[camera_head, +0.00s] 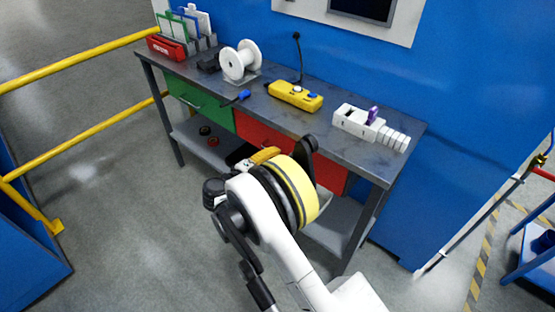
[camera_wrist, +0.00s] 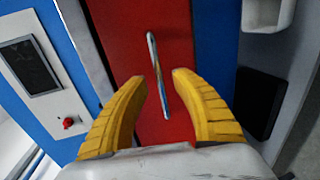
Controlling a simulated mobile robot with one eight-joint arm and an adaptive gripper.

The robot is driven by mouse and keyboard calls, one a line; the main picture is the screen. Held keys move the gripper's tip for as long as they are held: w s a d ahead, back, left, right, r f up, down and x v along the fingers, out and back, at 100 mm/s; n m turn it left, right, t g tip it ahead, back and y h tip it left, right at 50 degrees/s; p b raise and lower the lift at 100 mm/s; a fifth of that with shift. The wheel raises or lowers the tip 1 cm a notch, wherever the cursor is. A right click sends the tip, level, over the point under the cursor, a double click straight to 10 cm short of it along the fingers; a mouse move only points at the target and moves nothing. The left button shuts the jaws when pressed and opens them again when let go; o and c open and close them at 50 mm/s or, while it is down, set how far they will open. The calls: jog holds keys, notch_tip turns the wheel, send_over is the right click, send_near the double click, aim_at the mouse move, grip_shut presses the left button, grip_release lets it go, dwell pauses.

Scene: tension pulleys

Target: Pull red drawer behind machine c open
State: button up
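The red drawer (camera_head: 252,131) is under the right half of the grey workbench, its front partly hidden by my arm in the head view. In the wrist view the red drawer front (camera_wrist: 178,22) fills the middle, with a thin metal handle (camera_wrist: 159,75). The drawer looks shut. My gripper (camera_wrist: 164,76) is open, its two yellow fingers apart on either side of the handle in the picture. I cannot tell whether the fingertips reach it in depth. In the head view my gripper (camera_head: 262,156) is in front of the red drawer.
A green drawer (camera_head: 200,103) is left of the red one. The bench top (camera_head: 210,86) holds a white spool (camera_head: 240,62), a yellow control box (camera_head: 295,96) and a white block device (camera_head: 360,122). A lower shelf (camera_head: 192,133) lies below. Yellow rails (camera_head: 80,67) stand left.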

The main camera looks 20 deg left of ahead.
jog(key=shift+x, duration=1.1)
jog(key=shift+c, duration=0.2)
grip_shut()
jog(key=f+v, duration=0.3)
jog(key=v, duration=1.2)
jog(key=shift+s+a, duration=0.25)
jog(key=shift+s, duration=0.15)
jog(key=shift+o, duration=0.2)
grip_release()
jog(key=v, duration=1.2)
